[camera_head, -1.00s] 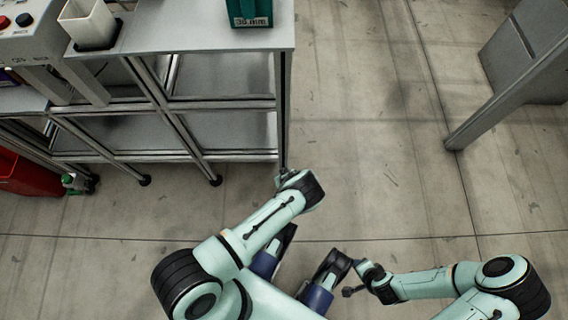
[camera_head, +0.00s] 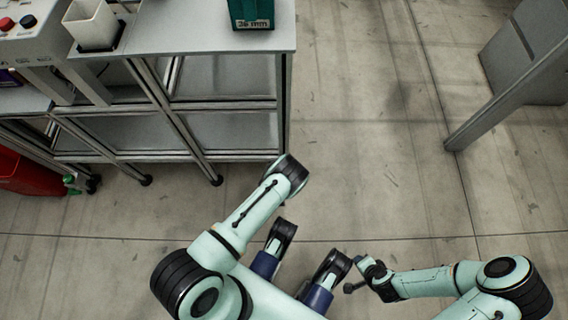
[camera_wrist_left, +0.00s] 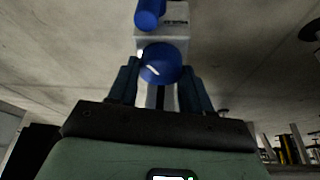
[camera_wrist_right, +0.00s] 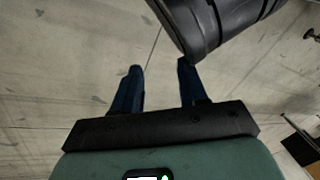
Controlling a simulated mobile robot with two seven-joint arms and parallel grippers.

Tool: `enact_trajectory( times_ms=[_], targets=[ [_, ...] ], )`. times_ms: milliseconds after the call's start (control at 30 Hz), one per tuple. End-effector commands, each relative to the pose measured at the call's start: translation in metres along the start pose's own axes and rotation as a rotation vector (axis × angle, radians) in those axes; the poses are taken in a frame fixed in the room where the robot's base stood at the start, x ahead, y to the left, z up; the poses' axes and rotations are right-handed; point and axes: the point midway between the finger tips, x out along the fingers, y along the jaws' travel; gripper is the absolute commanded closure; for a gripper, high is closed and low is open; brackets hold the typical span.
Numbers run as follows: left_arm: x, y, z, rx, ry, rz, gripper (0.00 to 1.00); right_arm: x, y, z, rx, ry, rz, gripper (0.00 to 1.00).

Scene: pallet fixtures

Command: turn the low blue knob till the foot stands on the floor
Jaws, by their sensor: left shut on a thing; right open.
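In the left wrist view a round blue knob (camera_wrist_left: 160,66) sits between the fingers of my left gripper (camera_wrist_left: 159,72), which is shut on it. A second blue cylinder (camera_wrist_left: 149,14) shows just above it, on a pale grey block (camera_wrist_left: 174,27) with a dark label. I cannot tell the foot itself or whether it touches the floor. In the head view my left forearm covers that hand and the knob. My right gripper (camera_wrist_right: 160,72) is open and empty; in the head view it is near the bottom centre (camera_head: 355,275).
A metal-framed bench (camera_head: 225,40) with shelves stands at upper left. It bears a white bin (camera_head: 92,27) and a green box (camera_head: 250,12) with a label in mm. A red container (camera_head: 28,175) is at far left. A grey post (camera_head: 500,95) stands right; floor between is clear.

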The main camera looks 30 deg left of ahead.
Motion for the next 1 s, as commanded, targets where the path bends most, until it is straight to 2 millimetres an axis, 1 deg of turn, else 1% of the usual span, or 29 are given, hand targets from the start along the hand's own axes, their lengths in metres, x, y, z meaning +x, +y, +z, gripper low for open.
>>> enact_trajectory(
  times_ms=[200,500,700,1000],
  targets=[
    [0.001,-0.002,0.000,0.175,0.000,0.074,0.81,0.004,0.003,0.004,0.003,-0.013,0.006,0.57],
    [0.001,-0.003,-0.001,0.360,0.000,0.150,0.81,0.012,0.012,0.016,0.013,-0.051,0.022,0.57],
    [0.001,-0.003,0.000,0.428,0.000,0.178,0.81,0.015,0.017,0.021,0.018,-0.068,0.031,0.57],
    [0.000,-0.002,0.000,0.459,-0.001,0.190,0.81,0.016,0.019,0.024,0.021,-0.077,0.035,0.57]
  ],
)
